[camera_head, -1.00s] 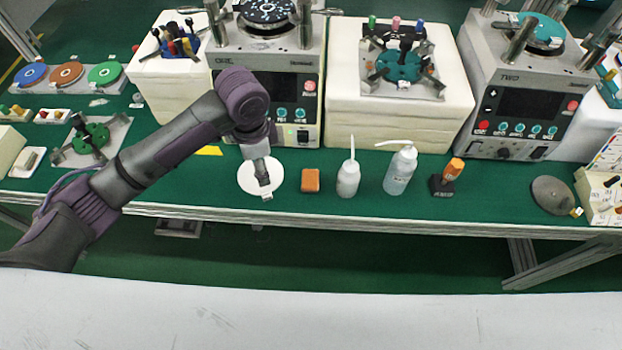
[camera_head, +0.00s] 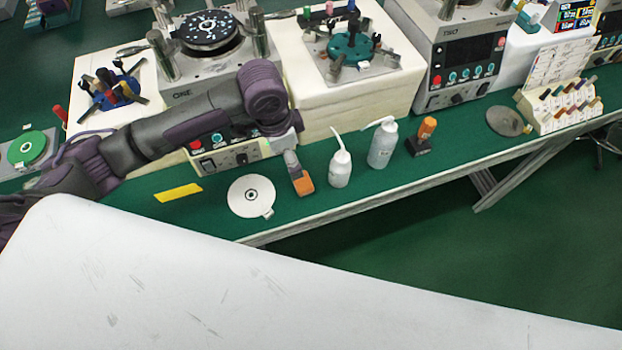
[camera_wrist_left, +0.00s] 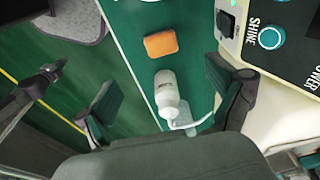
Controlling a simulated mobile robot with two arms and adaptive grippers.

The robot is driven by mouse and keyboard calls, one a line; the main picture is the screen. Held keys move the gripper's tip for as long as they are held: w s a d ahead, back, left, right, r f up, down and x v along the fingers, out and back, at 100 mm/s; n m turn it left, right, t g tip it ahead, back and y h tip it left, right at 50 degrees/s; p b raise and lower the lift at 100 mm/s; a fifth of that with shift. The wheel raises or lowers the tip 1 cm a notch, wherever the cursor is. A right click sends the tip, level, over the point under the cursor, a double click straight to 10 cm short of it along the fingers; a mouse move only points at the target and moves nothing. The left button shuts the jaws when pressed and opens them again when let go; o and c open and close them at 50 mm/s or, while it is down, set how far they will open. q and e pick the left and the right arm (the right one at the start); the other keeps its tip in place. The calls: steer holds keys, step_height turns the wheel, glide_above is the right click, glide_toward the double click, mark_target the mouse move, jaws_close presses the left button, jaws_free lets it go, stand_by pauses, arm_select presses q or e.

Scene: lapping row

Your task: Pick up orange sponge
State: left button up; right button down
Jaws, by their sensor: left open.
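The orange sponge (camera_head: 304,186) is a small block on the green bench top near its front edge, between a white disc and a white wash bottle. It also shows whole in the left wrist view (camera_wrist_left: 161,44), above the gap between the fingers. My left gripper (camera_head: 294,168) comes down at the sponge and hides part of it in the head view. In the left wrist view its two fingers (camera_wrist_left: 163,82) are spread wide with nothing held, and the sponge lies beyond the tips. My right gripper is in neither view.
A wash bottle (camera_head: 340,169) stands close right of the sponge, with a second bottle (camera_head: 382,146) beyond. The white disc (camera_head: 251,196) lies to its left. Machine ONE (camera_head: 232,158) stands close behind. A yellow strip (camera_head: 178,192) lies left on the bench.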

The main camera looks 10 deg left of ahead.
arm_select(q)
glide_above(302, 181)
steer(key=f, duration=0.7)
steer(key=shift+s+a+f, duration=0.3)
steer(key=shift+s+f, duration=0.1)
steer(key=f, duration=0.1)
steer(key=f+p, duration=0.1)
steer(key=f, duration=0.3)
steer(key=shift+w+d+f, duration=0.2)
steer(key=shift+w+d, duration=0.1)
steer(key=shift+w, duration=0.05)
steer(key=shift+f, duration=0.25)
steer(key=shift+c, duration=0.5)
steer(key=c, duration=0.8)
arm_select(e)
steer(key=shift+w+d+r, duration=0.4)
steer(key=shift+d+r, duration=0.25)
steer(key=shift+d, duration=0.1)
